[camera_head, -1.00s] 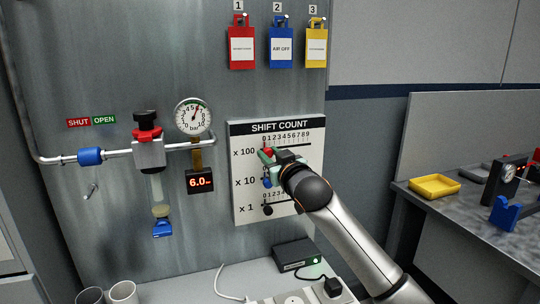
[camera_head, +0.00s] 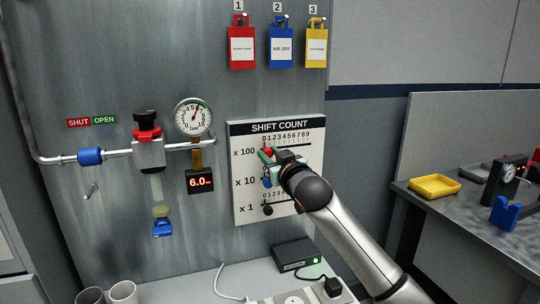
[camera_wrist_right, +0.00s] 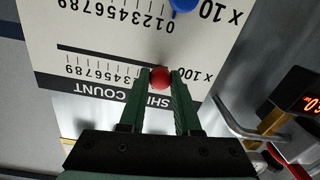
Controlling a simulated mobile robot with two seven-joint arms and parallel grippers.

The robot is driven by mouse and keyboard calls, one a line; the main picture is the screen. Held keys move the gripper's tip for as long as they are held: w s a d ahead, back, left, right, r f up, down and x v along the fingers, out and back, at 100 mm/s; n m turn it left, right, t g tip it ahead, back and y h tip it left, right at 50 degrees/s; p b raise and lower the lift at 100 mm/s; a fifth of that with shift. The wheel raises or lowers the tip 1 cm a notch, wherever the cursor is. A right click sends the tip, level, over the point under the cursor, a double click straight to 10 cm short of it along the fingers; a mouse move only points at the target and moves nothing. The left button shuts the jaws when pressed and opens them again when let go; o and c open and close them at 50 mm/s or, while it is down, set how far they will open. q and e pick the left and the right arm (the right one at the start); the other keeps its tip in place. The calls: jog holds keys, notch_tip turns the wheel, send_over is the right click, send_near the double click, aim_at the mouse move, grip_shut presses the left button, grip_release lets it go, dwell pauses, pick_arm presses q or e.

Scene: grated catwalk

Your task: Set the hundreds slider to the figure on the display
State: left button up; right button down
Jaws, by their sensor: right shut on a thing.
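The white SHIFT COUNT board (camera_head: 240,212) hangs on the wall with rows x 100, x 10 and x 1. My right gripper (camera_head: 272,154) is at the x 100 row, its two fingers (camera_wrist_right: 160,80) either side of the red knob (camera_wrist_right: 160,77) and shut on it. The red knob (camera_head: 267,151) sits near the 0 end of its scale. The blue knob (camera_head: 267,183) and black knob (camera_head: 268,210) also stand near the low ends of their rows. The arm hides part of the board. A small display (camera_head: 200,182) shows 6.0 in red. My left gripper is out of view.
Left of the board are a pressure gauge (camera_head: 193,117), a pipe with a blue fitting (camera_head: 90,157) and a valve with a red collar (camera_head: 148,134). Red, blue and yellow tags (camera_head: 316,48) hang above. A black box (camera_head: 296,254) stands on the bench below.

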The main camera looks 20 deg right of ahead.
aim_at(284, 146)
jog(key=d+p, duration=0.3)
jog(key=d, duration=0.2)
jog(key=shift+w+d, duration=0.1)
jog(key=shift+d, duration=0.25)
jog(key=shift+f, duration=0.1)
jog(key=c, duration=0.6)
grip_release()
jog(key=s+b, duration=0.1)
jog(key=s, duration=1.1)
jog(key=shift+s+d+b, duration=0.25)
jog(key=shift+d+b, duration=0.15)
jog(key=shift+d, duration=0.05)
